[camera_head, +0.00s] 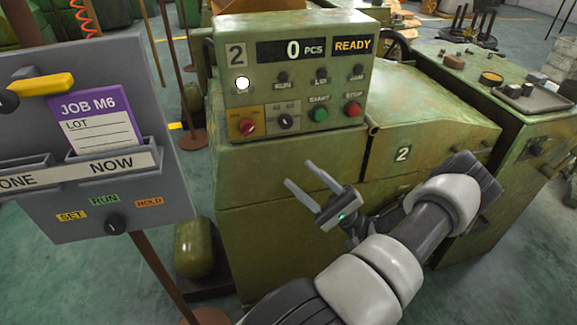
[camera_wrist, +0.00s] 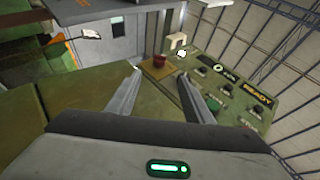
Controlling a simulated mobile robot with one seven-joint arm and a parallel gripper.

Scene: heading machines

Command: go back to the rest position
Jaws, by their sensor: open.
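My gripper (camera_head: 307,180) is open and empty in front of the green machine (camera_head: 290,170), below its control panel (camera_head: 290,85). Its two fingers are apart and point up and to the left in the head view. In the wrist view, my gripper (camera_wrist: 168,90) shows both fingers spread with nothing between them. The control panel (camera_wrist: 235,85) appears there at the right, tilted. The panel display reads 0 PCS and READY, and a white lamp (camera_head: 242,83) is lit at its left.
A grey board (camera_head: 90,190) with a purple JOB M6 card (camera_head: 97,120) and a knob (camera_head: 115,224) stands close at the left on a brown post. A green bench (camera_head: 510,100) with a tray (camera_head: 535,98) and small parts is at the right. Open floor shows between board and machine.

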